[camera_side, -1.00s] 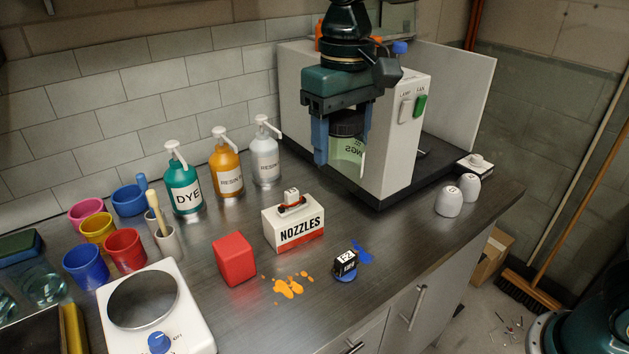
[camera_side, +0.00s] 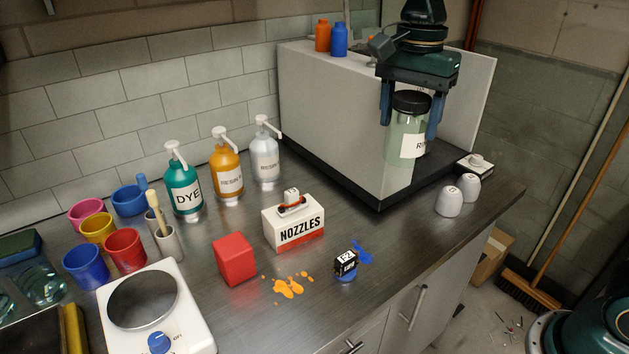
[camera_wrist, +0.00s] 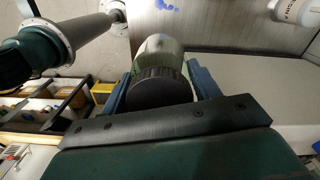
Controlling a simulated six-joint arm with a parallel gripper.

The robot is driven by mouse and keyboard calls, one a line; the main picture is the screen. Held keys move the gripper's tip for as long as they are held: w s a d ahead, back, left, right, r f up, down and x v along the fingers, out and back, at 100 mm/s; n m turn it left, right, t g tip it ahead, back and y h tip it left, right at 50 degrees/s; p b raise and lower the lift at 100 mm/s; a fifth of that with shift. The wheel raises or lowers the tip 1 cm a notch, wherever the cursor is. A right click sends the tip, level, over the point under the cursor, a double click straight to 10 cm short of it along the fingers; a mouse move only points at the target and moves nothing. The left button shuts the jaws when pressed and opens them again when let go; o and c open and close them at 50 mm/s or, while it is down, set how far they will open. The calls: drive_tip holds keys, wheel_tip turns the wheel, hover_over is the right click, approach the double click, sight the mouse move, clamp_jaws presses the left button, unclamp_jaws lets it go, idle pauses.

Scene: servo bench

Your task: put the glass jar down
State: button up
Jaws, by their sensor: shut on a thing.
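The glass jar (camera_side: 406,138) is pale green with a black lid and a white label, partly read as "RI". It hangs upright in the side view, in front of the grey machine. My gripper (camera_side: 408,118) has a blue finger on either side of the jar and is shut on it. In the wrist view the jar (camera_wrist: 160,72) sits between the blue fingers, its dark lid nearest the camera. I cannot tell the exact gap between the jar's base and the surface below.
The grey machine (camera_side: 335,115) stands on a black base at the back. The nozzles box (camera_side: 293,222), red block (camera_side: 234,260) and paint spots (camera_side: 290,286) lie nearer. Bare bench (camera_side: 400,235) shows between them and the cups.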

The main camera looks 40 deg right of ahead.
drive_tip(key=shift+s+d+m, duration=0.2)
drive_tip(key=shift+d+m, duration=0.35)
drive_tip(key=shift+m, duration=0.2)
drive_tip(key=shift+s+d+m, duration=0.15)
drive_tip(key=shift+d+m, duration=0.35)
drive_tip(key=shift+m, duration=0.25)
wheel_tip(320, 180, down, 16)
drive_tip(key=shift+r, duration=0.15)
drive_tip(key=shift+f, duration=2.1)
drive_tip(key=shift+f, duration=0.1)
drive_tip(key=o, duration=1.1)
drive_tip(key=shift+c, duration=0.2)
